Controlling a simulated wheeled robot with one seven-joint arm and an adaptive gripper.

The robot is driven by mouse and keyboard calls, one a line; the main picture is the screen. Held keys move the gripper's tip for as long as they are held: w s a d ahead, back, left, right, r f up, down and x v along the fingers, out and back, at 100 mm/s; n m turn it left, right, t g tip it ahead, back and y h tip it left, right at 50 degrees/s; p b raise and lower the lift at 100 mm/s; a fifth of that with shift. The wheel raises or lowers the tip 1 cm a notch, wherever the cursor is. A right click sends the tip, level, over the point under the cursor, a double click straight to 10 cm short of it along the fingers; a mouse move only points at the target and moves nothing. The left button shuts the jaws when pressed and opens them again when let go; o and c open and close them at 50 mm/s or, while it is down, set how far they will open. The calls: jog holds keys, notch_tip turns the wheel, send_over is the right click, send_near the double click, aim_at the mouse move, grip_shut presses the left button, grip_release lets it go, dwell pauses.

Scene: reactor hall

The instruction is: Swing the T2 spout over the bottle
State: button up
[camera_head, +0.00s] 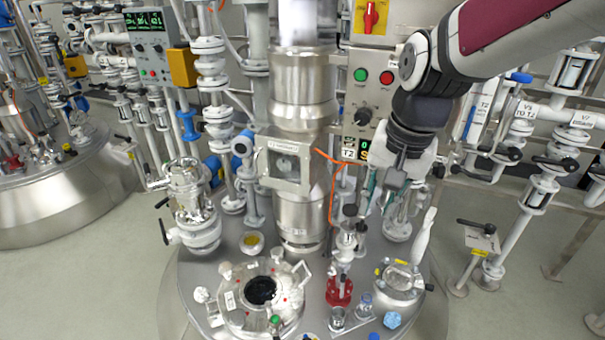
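My gripper (385,205) hangs fingers-down at centre right, above the steel vessel lid. Its fingers are dark and small here, and I cannot tell whether they are open or shut. A teal strip shows at its left side. Small clear glass containers (365,302) stand by the red piece, and one may be the bottle.
The vessel lid carries an open round port (261,290), a right-hand hatch (399,281) and a blue cap (392,319). A thick steel column (302,90) rises behind it. An orange cable (333,190) hangs near my gripper. Labelled pipes and valves (527,112) crowd the right.

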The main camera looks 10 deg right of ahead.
aim_at(343, 275)
jog(key=w+f+m+g+b, duration=0.1)
jog(key=w+f+m+b, duration=0.2)
jog(key=f, duration=0.5)
jog(key=w+f+b, duration=0.3)
jog(key=w+f, duration=0.2)
jog(key=f, duration=0.3)
jog(key=w+f+m+g+b, duration=0.1)
jog(key=w+f+m+b, duration=0.15)
jog(key=w+f, duration=0.4)
jog(key=shift+h, duration=0.4)
jog(key=f+b, duration=0.1)
jog(key=f, duration=0.4)
jog(key=s+f+b, duration=0.1)
jog(key=f+b, duration=0.1)
jog(key=f, duration=0.3)
jog(key=f+b, duration=0.1)
jog(key=f, duration=0.4)
jog(key=shift+s+d+f, duration=0.2)
jog(key=shift+s, duration=0.15)
grip_shut()
